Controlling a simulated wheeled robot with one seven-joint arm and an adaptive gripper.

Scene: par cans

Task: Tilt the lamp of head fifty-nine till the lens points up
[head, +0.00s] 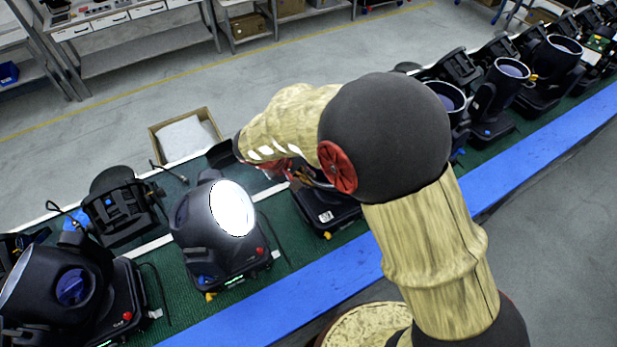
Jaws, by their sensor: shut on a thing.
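A black moving-head light (325,214) stands on the green belt behind my arm. Its base, with a small white label, shows; its lamp and yoke are mostly hidden, so its tilt and number cannot be told. My gripper (284,172), with red parts showing, is at the upper part of this head. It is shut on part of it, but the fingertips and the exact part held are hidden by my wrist. To its left stands another head (212,236) with a bright white lens (232,208) facing up and to the right.
More black heads stand along the belt, at the lower left (62,285) and upper right (490,100). A blue rail (300,292) edges the belt. A cardboard box (186,136) stands behind it. Workbenches (150,55) line the back; grey floor between is open.

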